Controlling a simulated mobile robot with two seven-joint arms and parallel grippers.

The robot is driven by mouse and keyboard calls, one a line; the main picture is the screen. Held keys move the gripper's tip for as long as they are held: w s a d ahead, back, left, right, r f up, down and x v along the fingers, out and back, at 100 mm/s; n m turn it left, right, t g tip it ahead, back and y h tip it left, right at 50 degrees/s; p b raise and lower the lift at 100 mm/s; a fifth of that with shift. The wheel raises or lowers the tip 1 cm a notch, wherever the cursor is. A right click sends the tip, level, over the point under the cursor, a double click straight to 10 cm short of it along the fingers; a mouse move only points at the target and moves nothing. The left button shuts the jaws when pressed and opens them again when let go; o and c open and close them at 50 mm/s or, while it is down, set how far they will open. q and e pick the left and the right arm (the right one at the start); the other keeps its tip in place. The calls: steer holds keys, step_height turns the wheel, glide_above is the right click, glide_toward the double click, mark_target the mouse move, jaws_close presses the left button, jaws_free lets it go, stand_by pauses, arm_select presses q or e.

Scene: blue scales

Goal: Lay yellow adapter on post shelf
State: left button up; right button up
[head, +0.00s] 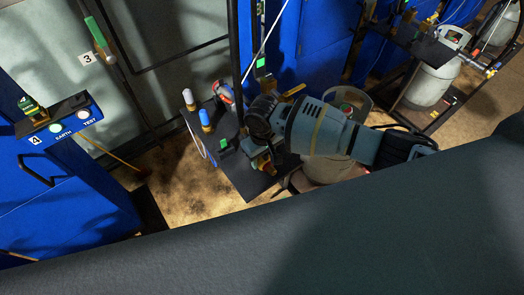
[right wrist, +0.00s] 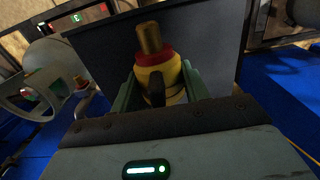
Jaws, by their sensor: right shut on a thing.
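The yellow adapter (right wrist: 158,78), with a red ring and a brass tip, sits between the green fingers of my right gripper (right wrist: 157,88) in the right wrist view. My right gripper is shut on it. In the head view the adapter (head: 263,164) shows small and partly hidden by my right gripper (head: 258,160). The dark post shelf (head: 246,187) lies under the gripper there. It fills the background behind the adapter in the right wrist view (right wrist: 212,38). I cannot tell whether the adapter touches the shelf. My left gripper is not in view.
A white-topped cylinder (head: 189,99), a blue and yellow one (head: 205,119) and a red and grey item (head: 224,93) stand at the shelf's far left part. A thin dark post (head: 234,50) rises beside it. A pale gas cylinder (head: 325,168) stands right of the shelf.

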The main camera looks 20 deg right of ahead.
steer(key=shift+f, duration=0.1)
steer(key=o, duration=1.1)
steer(key=shift+o, duration=0.2)
step_height(320, 180, up, 6)
steer(key=shift+r+p, duration=0.2)
steer(key=shift+p, duration=0.35)
steer(key=shift+r, duration=0.7)
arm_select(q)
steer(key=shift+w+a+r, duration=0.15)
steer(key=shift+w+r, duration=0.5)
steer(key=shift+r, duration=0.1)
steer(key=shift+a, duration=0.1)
